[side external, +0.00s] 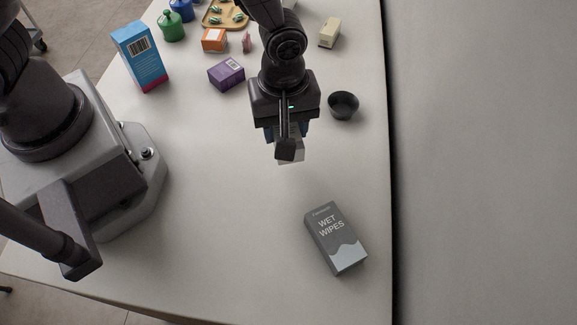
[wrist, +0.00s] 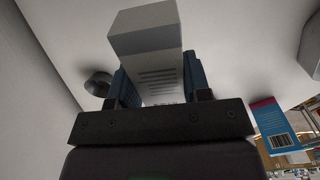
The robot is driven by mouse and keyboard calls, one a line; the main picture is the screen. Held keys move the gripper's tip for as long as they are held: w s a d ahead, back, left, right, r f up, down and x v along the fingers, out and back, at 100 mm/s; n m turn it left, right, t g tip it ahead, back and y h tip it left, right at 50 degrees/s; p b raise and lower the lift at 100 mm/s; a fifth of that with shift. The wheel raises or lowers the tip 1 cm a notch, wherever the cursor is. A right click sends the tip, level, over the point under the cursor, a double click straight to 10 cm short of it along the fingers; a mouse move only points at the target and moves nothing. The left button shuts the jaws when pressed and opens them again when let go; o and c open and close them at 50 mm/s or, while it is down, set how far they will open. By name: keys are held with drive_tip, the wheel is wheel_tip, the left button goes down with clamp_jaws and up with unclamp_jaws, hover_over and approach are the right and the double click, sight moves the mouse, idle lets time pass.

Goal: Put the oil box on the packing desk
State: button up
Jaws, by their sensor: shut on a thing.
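My gripper (side external: 288,148) is shut on a small pale box (side external: 291,157), held above the white table. In the wrist view the box (wrist: 150,45) is white and grey with lines of print, between the blue finger pads of my gripper (wrist: 160,85). I cannot read a name on it, so I cannot tell for sure that it is the oil box. In the side view my finger hides most of it.
A grey wet wipes box (side external: 336,238) lies at the front right. A black bowl (side external: 343,106) stands right of my gripper. A blue and pink box (side external: 140,57), a purple box (side external: 226,75), an orange box (side external: 214,40) and a cream box (side external: 329,32) stand farther back. The table's middle front is clear.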

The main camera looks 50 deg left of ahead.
wheel_tip(320, 180, down, 8)
drive_tip(key=shift+r, duration=0.1)
idle(0.4)
drive_tip(key=shift+f, duration=0.3)
drive_tip(key=o, duration=0.9)
drive_tip(key=r, duration=1.3)
drive_tip(key=shift+w+a+r, duration=0.15)
drive_tip(key=shift+a, duration=0.2)
